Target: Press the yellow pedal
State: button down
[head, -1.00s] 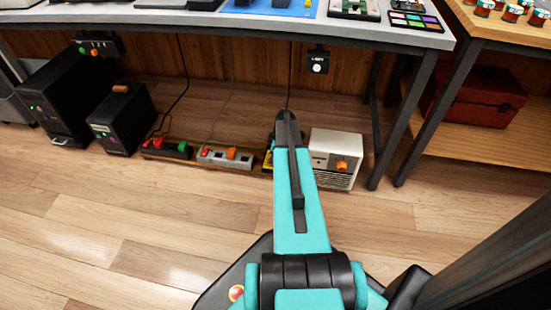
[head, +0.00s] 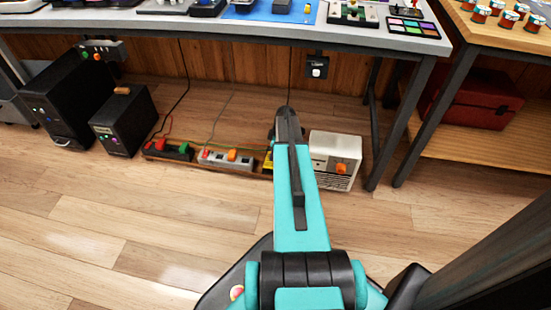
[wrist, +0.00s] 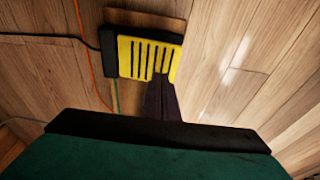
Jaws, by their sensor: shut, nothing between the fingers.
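The yellow pedal (wrist: 130,57) has black slots and a black end, and lies on the floor in the wrist view. In the head view only a sliver of the yellow pedal (head: 268,162) shows beside my arm, which hides the rest. My gripper (wrist: 160,80) is shut and empty. Its dark fingertips overlap the pedal's near edge in the wrist view. I cannot tell whether they touch it. In the head view the fingers are hidden behind my arm.
A cream box with an orange knob (head: 335,160) stands just right of the pedal. Power strips (head: 226,160) with coloured plugs lie to its left. Cables (wrist: 92,60) run on the floor beside the pedal. The workbench (head: 200,24) is overhead; open floor lies in front.

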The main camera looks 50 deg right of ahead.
jog(key=shift+r+p, duration=1.3)
jog(key=shift+r, duration=0.9)
